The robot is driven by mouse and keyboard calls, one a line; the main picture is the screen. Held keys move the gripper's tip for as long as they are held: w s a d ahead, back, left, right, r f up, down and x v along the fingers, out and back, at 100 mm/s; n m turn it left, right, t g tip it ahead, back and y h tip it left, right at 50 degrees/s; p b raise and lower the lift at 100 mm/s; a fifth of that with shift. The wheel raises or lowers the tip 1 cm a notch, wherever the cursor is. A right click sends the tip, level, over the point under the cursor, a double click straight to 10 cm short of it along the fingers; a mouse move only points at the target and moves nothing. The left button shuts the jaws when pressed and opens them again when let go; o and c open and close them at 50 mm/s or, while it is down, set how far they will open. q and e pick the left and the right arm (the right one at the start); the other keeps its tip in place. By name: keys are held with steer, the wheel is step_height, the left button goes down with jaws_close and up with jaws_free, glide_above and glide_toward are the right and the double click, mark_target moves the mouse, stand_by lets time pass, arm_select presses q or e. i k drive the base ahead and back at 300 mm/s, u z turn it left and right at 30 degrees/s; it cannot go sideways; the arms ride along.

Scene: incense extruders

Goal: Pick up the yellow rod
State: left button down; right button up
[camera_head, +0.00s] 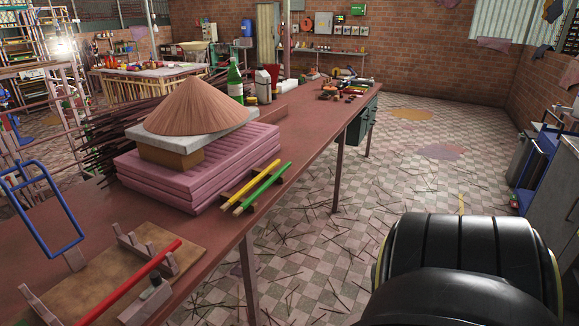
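The yellow rod (249,186) lies on the long reddish-brown table (305,112), near its right edge and beside the pink stack. A green rod (266,186) lies next to it on the right, roughly parallel and slightly apart. Both seem to rest across small dark supports. Neither gripper shows in the view. A large black rounded part at the bottom right appears to be a link of my own arm, and no fingers show on it.
A pink stack (205,172) bears a grey slab and a brown cone of sticks (196,105). A red rod (130,283) lies on a wooden board in front. A green bottle (235,80) stands behind. The tiled floor right of the table has scattered sticks.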

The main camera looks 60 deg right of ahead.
mark_target(224, 207)
steer(key=z, duration=1)
steer(key=i, duration=0.75)
steer(key=z, duration=2.2)
steer(key=i, duration=3.05)
steer(key=u, duration=3.9)
